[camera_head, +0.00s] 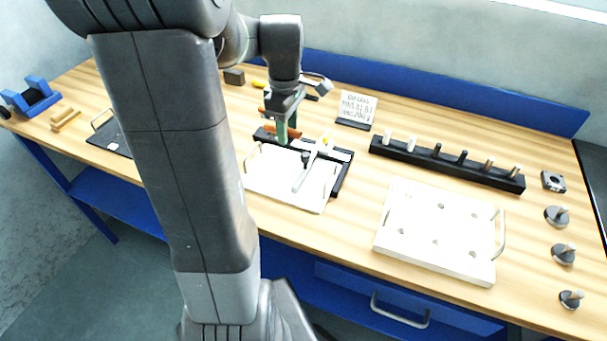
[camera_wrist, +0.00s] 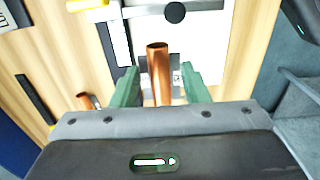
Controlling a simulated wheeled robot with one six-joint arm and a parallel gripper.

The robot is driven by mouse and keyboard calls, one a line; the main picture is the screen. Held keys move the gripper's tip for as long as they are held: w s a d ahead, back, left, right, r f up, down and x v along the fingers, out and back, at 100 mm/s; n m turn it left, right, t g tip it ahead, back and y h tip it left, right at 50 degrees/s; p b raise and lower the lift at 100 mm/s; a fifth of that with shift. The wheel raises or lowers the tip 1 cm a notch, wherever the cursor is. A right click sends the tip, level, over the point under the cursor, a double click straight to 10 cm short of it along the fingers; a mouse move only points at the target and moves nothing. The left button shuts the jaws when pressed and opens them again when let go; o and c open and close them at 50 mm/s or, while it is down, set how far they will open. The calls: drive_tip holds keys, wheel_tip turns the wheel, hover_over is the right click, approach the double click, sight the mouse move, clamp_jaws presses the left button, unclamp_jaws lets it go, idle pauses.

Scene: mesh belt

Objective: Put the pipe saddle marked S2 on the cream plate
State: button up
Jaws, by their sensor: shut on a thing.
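My gripper (camera_wrist: 160,88) has its green fingers closed on a pipe saddle, seen as a copper tube (camera_wrist: 157,62) with a grey part beside it. No S2 mark can be read on it. In the head view my gripper (camera_head: 286,135) points down at the back edge of a white plate (camera_head: 262,178) at mid-table; the orange-copper piece (camera_head: 292,132) shows at the fingers. I cannot tell whether the piece touches anything below. A second off-white plate (camera_head: 400,215) with several dark holes and handles lies to the right. I cannot tell by colour which plate is the cream one.
A black rack (camera_head: 400,154) with several pegs stands behind the right plate. A lettered sign (camera_head: 357,107) stands at the back. Several round knobbed pieces (camera_head: 563,254) line the right edge. Another copper piece (camera_wrist: 88,101) lies left in the wrist view. My arm hides part of the table.

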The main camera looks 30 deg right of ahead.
hover_over(288, 162)
wheel_tip(288, 162, down, 4)
drive_tip(key=shift+w+f, duration=0.1)
drive_tip(key=shift+f, duration=2.15)
drive_tip(key=shift+f, duration=0.1)
drive_tip(key=o, duration=0.8)
drive_tip(key=shift+o, duration=0.5)
drive_tip(key=shift+r, duration=0.25)
wheel_tip(288, 162, up, 12)
drive_tip(key=shift+f, duration=0.1)
